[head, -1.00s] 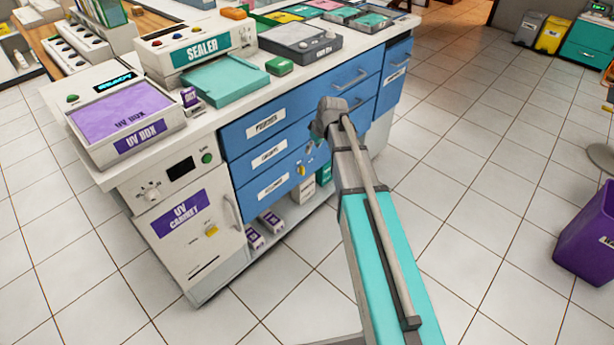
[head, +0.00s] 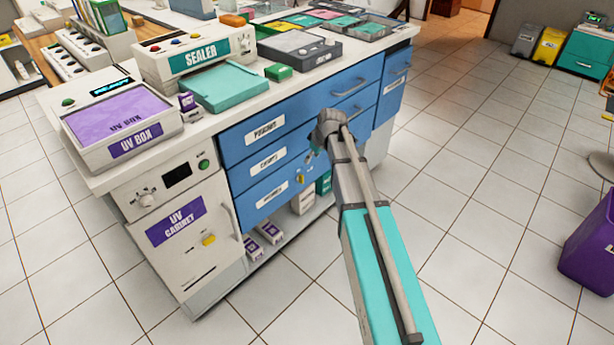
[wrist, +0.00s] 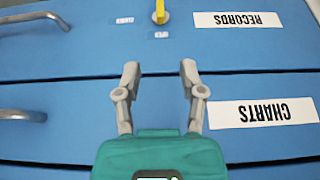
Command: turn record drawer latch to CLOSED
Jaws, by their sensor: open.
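The record drawer (head: 262,205) is the lowest blue drawer of the counter. In the wrist view the picture is upside down, and its RECORDS label (wrist: 238,19) is at the top right. The yellow latch (wrist: 160,12) stands out from this drawer at the top middle, partly cut off by the frame edge. It lies upright in the picture, towards one small white label (wrist: 161,35); another small label (wrist: 124,20) is to its left. My gripper (wrist: 160,68) is open and empty, in front of the CHARTS drawer edge, apart from the latch. The small labels are unreadable.
The CHARTS drawer (wrist: 262,112) and its handle (wrist: 22,115) are near my gripper. The record drawer's handle (wrist: 35,18) sticks out at upper left. The UV cabinet (head: 180,235) stands left of the drawers. The floor to the right is clear up to a purple bin (head: 590,240).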

